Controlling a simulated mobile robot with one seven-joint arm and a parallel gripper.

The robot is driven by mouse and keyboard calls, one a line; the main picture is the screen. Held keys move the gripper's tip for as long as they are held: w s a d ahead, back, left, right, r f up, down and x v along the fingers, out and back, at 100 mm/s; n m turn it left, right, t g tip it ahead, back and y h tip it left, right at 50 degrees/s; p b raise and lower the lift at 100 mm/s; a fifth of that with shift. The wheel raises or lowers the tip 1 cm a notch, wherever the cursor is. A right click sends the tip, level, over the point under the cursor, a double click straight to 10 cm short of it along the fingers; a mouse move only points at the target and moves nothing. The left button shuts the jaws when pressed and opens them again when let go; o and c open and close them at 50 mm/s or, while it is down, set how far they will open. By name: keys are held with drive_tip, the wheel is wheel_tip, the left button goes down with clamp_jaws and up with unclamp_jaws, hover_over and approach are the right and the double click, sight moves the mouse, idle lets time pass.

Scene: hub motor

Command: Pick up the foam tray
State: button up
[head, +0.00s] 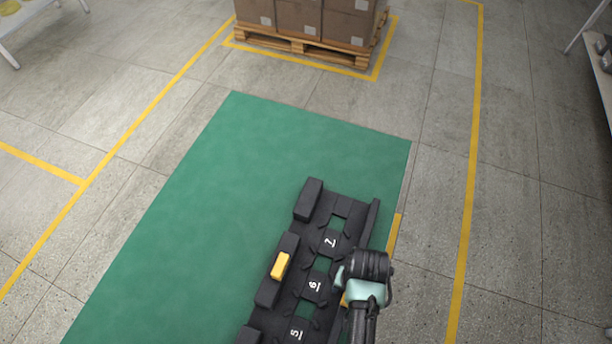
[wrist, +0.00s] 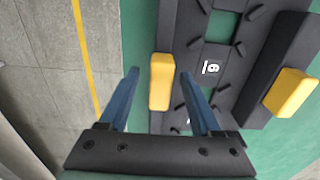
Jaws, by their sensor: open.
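The foam tray (head: 292,243) is a long black tray with open slots and white numbers 5, 6 and 7. It lies flat on a green mat, and its near end runs out of the head view. It also shows in the wrist view (wrist: 208,88). A yellow block (head: 280,265) sits on its left side wall. Another yellow block (wrist: 162,82) is on the opposite side. My gripper (wrist: 158,72) is open, its blue fingers on either side of that second block, with gaps visible. The head view shows my gripper (head: 346,275) over the tray's right edge, its fingertips mostly hidden.
The green mat (head: 180,220) has free room left of and beyond the tray. A pallet (head: 300,45) with cardboard boxes stands at the back. A shelf (head: 600,75) is at the right edge. Yellow lines mark the grey floor, which is clear on the right.

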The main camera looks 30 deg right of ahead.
clamp_jaws()
idle(0.3)
idle(1.1)
